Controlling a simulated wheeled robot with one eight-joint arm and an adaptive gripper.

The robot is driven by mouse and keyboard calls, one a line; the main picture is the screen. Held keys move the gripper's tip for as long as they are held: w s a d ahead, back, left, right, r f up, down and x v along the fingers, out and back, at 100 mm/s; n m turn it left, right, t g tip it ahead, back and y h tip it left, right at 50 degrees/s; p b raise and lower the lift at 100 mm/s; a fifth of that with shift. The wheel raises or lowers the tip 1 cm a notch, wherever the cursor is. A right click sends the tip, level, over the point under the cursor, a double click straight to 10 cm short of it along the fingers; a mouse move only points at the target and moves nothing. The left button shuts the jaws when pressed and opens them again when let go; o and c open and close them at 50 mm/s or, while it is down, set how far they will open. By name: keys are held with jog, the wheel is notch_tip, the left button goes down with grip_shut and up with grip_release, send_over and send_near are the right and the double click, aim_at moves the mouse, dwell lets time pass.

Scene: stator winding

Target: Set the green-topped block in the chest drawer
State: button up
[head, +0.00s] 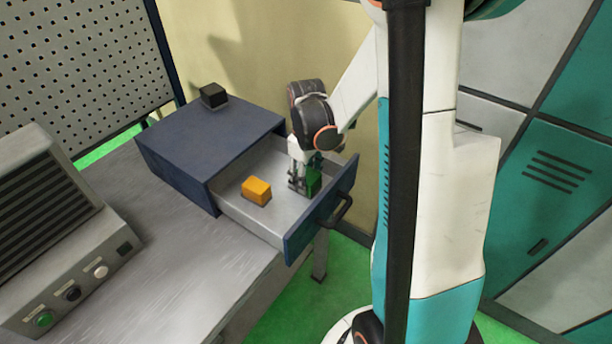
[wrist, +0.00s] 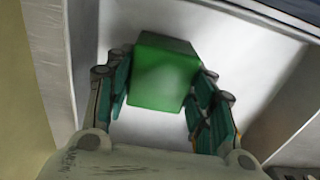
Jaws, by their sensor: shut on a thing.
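The green-topped block (wrist: 165,72) is between the two fingers of my gripper (wrist: 160,100) in the wrist view. My gripper (head: 304,182) is shut on it. In the head view the green block (head: 314,180) shows at the right of the fingers, inside the open chest drawer (head: 240,208). The block is low over or on the drawer floor; I cannot tell if it touches. The blue chest (head: 205,140) stands on the grey table, its drawer pulled out toward the lower right.
An orange block (head: 256,190) lies in the drawer, left of my gripper. A black block (head: 213,95) sits on top of the chest. The drawer front with its handle (head: 335,212) is close to my gripper. A grey machine with buttons (head: 60,235) stands at the left.

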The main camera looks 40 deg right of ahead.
jog(key=shift+f, duration=0.2)
jog(key=o, duration=1.5)
jog(key=shift+c, duration=0.2)
jog(key=shift+r, duration=0.15)
notch_tip(320, 180, up, 12)
jog(key=p, duration=0.3)
jog(key=shift+p, duration=0.35)
